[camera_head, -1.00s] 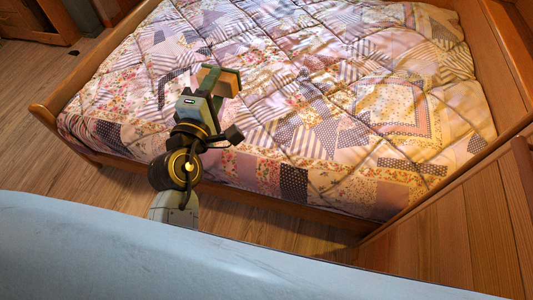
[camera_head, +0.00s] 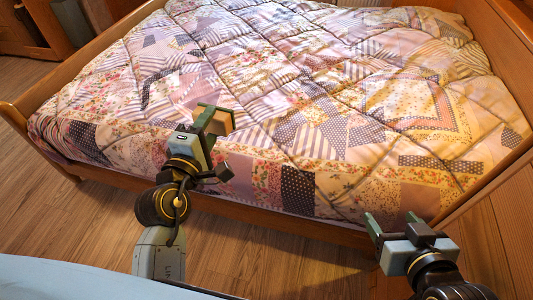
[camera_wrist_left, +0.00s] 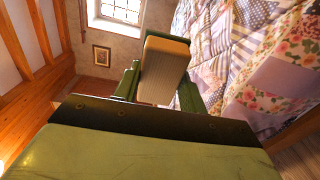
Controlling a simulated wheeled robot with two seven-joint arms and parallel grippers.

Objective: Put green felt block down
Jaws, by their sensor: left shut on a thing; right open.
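The felt block (camera_wrist_left: 165,68) shows a pale tan face with dark green edging in the left wrist view. It sits between the green fingers of my left gripper (camera_head: 211,121), which is shut on it. In the head view the block (camera_head: 221,122) is partly hidden by the fingers. The gripper holds it in front of the patchwork quilt, near the bed's front edge; I cannot tell whether it touches the quilt. My right gripper (camera_head: 394,220) is open and empty at the lower right, by the bed's front edge.
The bed with its patchwork quilt (camera_head: 300,75) fills most of the head view, and its top is clear. A wooden rail (camera_head: 270,229) runs along the front. Wooden panelling (camera_head: 490,232) stands at the right. Wood floor (camera_head: 85,215) lies in front.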

